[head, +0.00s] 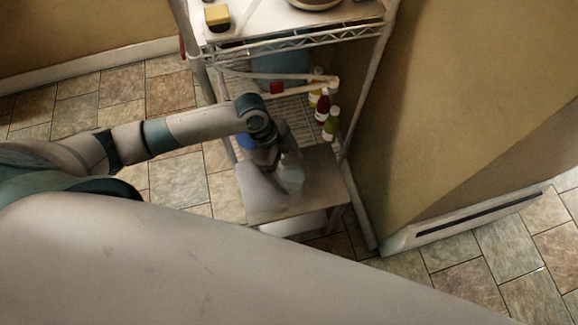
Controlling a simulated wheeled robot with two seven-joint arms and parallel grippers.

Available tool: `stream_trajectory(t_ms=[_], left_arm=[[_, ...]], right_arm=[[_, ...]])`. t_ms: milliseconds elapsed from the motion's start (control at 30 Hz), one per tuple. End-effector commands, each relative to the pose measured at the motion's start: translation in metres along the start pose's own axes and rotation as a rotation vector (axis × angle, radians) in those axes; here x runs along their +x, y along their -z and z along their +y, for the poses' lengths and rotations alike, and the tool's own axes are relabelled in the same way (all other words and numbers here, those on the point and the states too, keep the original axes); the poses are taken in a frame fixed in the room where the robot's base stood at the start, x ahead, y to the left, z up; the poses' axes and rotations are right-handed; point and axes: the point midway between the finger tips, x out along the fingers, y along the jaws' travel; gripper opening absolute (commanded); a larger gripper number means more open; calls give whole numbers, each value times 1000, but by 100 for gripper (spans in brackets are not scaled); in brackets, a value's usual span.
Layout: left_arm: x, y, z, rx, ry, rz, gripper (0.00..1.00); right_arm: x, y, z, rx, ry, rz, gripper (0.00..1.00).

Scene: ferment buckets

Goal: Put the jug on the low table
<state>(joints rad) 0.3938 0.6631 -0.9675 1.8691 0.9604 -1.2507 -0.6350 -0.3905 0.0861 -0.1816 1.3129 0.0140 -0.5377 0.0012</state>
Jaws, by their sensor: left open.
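The low table (325,188) has a brownish-grey top and stands in front of the wire shelf. A pale, translucent greenish jug (292,174) appears to stand on its top, near the back. My left gripper (272,158) reaches down over the table from the left, right beside the jug, with its jaws open. The jaws are partly hidden, and I cannot tell whether they touch the jug. A pale rounded shape (260,190) lies at the table's left side; I cannot tell what it is. My right gripper is not in view.
A wall (460,90) closes the right. Tiled floor (180,180) is clear at left.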

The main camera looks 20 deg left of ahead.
Motion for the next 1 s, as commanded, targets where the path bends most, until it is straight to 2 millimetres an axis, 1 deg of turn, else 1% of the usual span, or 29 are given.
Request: stream_trajectory(t_ms=[133, 233, 500, 600, 700, 800, 1000], left_arm=[[-6, 1, 0, 1, 1, 0, 87], [-14, 1, -1, 0, 2, 0, 87], [-52, 1, -1, 1, 2, 0, 87], [-64, 1, -1, 1, 2, 0, 87], [-72, 1, -1, 0, 1, 0, 87], [-76, 1, 0, 0, 0, 1, 87], [-77, 1, 0, 0, 0, 1, 87]], right_arm=[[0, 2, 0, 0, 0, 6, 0], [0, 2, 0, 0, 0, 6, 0], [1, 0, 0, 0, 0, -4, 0], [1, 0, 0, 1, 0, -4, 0], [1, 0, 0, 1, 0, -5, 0], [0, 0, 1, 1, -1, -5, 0], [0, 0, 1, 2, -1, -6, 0]])
